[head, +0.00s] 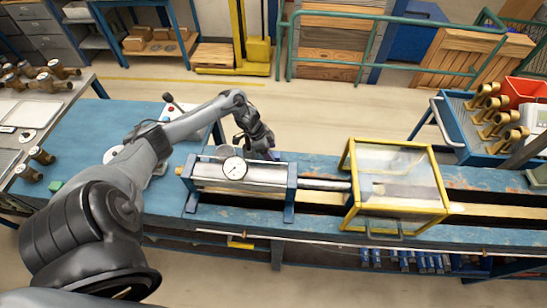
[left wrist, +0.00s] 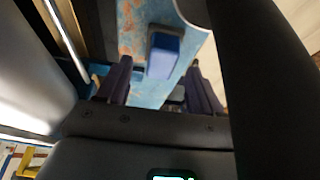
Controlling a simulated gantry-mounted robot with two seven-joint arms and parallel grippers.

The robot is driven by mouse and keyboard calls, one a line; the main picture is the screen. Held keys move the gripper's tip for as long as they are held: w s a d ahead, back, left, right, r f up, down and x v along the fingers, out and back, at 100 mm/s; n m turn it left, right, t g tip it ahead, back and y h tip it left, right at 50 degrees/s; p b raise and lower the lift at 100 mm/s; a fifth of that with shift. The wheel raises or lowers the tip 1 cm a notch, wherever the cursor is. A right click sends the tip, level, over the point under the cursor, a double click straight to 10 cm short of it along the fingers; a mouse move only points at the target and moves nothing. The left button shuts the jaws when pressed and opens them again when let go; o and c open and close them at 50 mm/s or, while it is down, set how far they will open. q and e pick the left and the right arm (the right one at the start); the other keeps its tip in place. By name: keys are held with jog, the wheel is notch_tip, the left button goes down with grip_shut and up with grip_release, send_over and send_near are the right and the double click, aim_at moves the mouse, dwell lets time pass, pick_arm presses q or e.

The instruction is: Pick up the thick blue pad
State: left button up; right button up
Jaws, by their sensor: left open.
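The thick blue pad (left wrist: 163,55) shows in the left wrist view as a blue block on the worn blue bench top (left wrist: 130,30). It lies ahead of the gap between the two dark fingers of my left gripper (left wrist: 158,88). The fingers are apart, with nothing held between them. In the head view my left gripper (head: 257,148) points down behind the silver cylinder with the dial gauge. The pad is hard to make out there, largely hidden by the gripper and cylinder. My right gripper is in neither view.
The silver cylinder (head: 210,175) with a round dial gauge (head: 235,168) stands just in front of my left gripper. A yellow-framed clear guard box (head: 397,187) is to its right. Brass meters (head: 487,110) sit on a blue cart at right. Bare bench lies at left (head: 85,130).

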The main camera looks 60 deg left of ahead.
pick_arm(q)
jog(key=shift+x, duration=0.95)
jog(key=shift+w, duration=0.1)
jog(key=c, duration=1.1)
jog(key=shift+r, duration=0.1)
jog(key=shift+c, duration=0.2)
notch_tip(320, 180, up, 10)
